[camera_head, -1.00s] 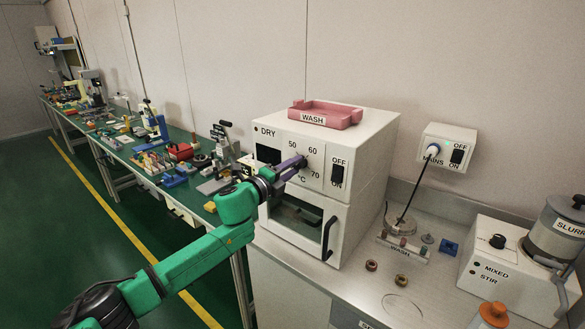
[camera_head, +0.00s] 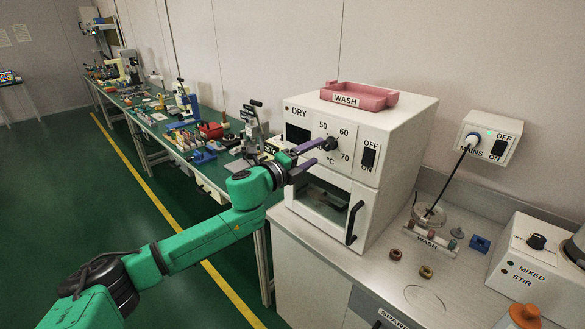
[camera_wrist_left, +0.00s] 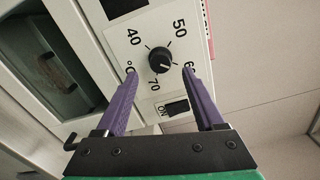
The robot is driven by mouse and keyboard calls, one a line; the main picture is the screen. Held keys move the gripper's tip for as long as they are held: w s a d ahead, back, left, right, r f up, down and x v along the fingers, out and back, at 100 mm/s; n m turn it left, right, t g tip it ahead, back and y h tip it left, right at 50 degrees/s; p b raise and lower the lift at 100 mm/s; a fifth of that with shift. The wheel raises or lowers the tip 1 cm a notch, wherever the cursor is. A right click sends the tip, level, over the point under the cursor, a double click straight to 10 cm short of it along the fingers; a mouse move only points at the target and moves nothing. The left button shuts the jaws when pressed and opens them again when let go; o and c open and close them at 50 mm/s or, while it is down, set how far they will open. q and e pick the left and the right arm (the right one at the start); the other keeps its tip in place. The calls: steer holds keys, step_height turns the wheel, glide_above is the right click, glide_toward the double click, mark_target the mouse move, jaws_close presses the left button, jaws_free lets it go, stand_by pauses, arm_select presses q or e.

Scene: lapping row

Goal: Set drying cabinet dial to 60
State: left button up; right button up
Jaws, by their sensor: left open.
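The drying cabinet (camera_head: 400,150) is a white box marked DRY on the steel bench. Its black dial (camera_head: 330,144) sits on a light panel with 50, 60 and 70 around it. In the left wrist view the round dial (camera_wrist_left: 160,60) is in full sight, with 40 also readable. A small pale mark on its lower right seems to point between 60 and 70; I cannot tell exactly. My left gripper (camera_head: 317,152) is open and empty in front of the panel. Its purple fingers (camera_wrist_left: 160,73) stand apart on either side below the dial, not gripping it. My right gripper is not in view.
A pink WASH tray (camera_head: 362,97) lies on the cabinet. An ON/OFF switch (camera_head: 369,155) is right of the dial; a door handle (camera_head: 354,223) sticks out below. A mains box (camera_head: 487,138) with a cord is on the wall. A stirrer (camera_head: 528,258) stands at the right.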

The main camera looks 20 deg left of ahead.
arm_select(q)
steer(key=b+v, duration=0.5)
steer(key=v, duration=0.5)
steer(key=shift+s+b, duration=0.15)
steer(key=shift+b, duration=0.25)
